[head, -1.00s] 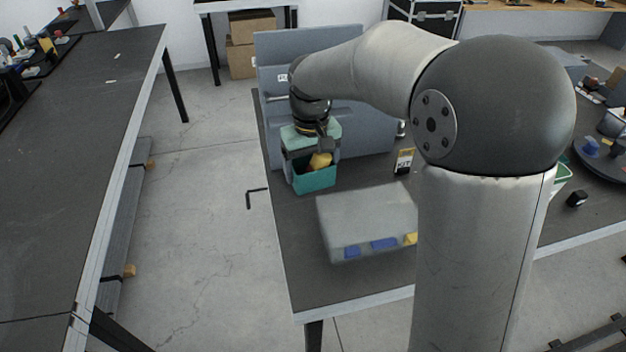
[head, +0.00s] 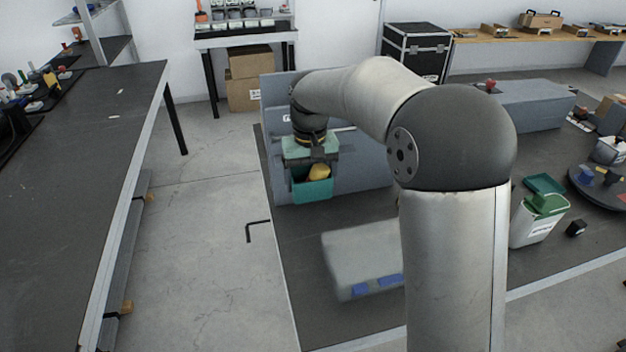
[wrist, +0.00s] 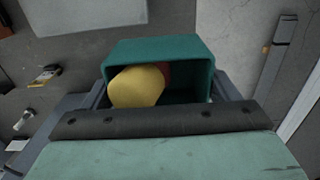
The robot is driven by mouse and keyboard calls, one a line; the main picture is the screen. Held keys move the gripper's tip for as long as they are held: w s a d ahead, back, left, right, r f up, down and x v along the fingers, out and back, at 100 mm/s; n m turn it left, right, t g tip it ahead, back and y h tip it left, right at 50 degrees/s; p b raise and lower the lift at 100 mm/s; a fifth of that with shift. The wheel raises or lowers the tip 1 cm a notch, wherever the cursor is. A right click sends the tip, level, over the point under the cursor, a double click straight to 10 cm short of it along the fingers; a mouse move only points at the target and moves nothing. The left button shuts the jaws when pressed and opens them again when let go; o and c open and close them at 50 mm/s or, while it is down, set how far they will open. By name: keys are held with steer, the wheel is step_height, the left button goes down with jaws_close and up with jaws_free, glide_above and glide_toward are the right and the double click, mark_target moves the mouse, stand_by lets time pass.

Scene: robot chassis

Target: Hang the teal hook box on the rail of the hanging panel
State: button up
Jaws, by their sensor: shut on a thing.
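The teal hook box (head: 312,190) is an open-topped bin with a yellow thing (head: 319,172) inside. My gripper (head: 318,156) is shut on the box and holds it upright in front of the grey hanging panel (head: 365,168). In the wrist view the box (wrist: 158,50) shows beyond the gripper's dark bar, with the yellow thing (wrist: 137,86) and a reddish thing behind it. The panel's rail (head: 346,129) shows only in part beside my wrist. The hooks at the back of the box are hidden, so I cannot tell whether they touch the rail.
A grey case (head: 362,258) with blue latches lies on the dark table, partly behind my arm. A white bin with a green lid (head: 540,215) stands right of my arm. A black hex key (head: 254,229) shows left of the table. The table between panel and case is clear.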

steer(key=w+a+f+p, duration=0.2)
steer(key=w+p, duration=0.2)
steer(key=w, duration=0.5)
steer(key=shift+w+a+f+p, duration=0.15)
steer(key=shift+w+a+p, duration=0.15)
steer(key=shift+w+p, duration=0.1)
stand_by(0.4)
steer(key=o, duration=0.9)
